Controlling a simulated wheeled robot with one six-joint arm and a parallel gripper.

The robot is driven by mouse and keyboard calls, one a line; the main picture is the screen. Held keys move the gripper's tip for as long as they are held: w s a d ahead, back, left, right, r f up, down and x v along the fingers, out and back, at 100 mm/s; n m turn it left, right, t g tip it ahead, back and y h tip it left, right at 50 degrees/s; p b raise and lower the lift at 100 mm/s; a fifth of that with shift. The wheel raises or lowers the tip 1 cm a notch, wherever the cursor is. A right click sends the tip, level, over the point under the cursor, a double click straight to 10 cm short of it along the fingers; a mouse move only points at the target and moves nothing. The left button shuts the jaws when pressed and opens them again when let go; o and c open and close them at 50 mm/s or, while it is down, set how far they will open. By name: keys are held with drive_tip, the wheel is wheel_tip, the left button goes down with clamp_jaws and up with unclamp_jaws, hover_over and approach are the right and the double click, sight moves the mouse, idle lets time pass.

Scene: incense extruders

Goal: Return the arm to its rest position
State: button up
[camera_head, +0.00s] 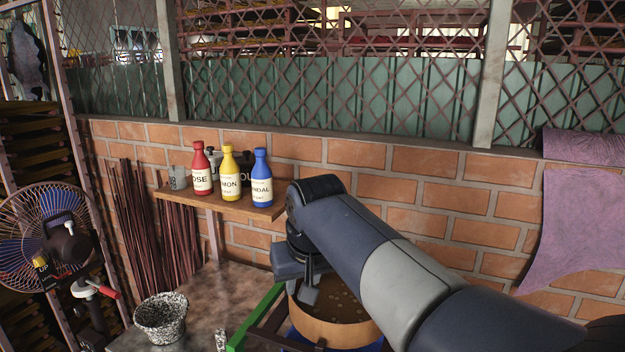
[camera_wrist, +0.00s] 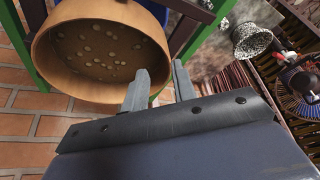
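My gripper (camera_wrist: 160,88) shows in the wrist view with its two grey fingers apart and nothing between them. The vessel also fills the upper left of the wrist view (camera_wrist: 62,52) and holds a brown mass with pale round spots. My arm reaches in from the lower right of the head view and bends down at the wrist. The arm hides part of the vessel and its stand. I cannot tell whether the fingers touch the rim.
A shelf (camera_head: 222,204) on the brick wall holds red (camera_head: 201,170), yellow (camera_head: 229,174) and blue (camera_head: 261,178) bottles. A fan (camera_head: 45,236) is farther left. A green frame bar (camera_head: 252,322) runs beside the vessel.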

sight(295, 318)
drive_tip(key=x, duration=0.7)
drive_tip(key=p+x, duration=0.1)
drive_tip(key=x, duration=0.2)
drive_tip(key=shift+w+a+f, duration=0.2)
drive_tip(key=shift+w+a, duration=0.05)
drive_tip(key=shift+a, duration=0.05)
drive_tip(key=shift+s+r, duration=0.1)
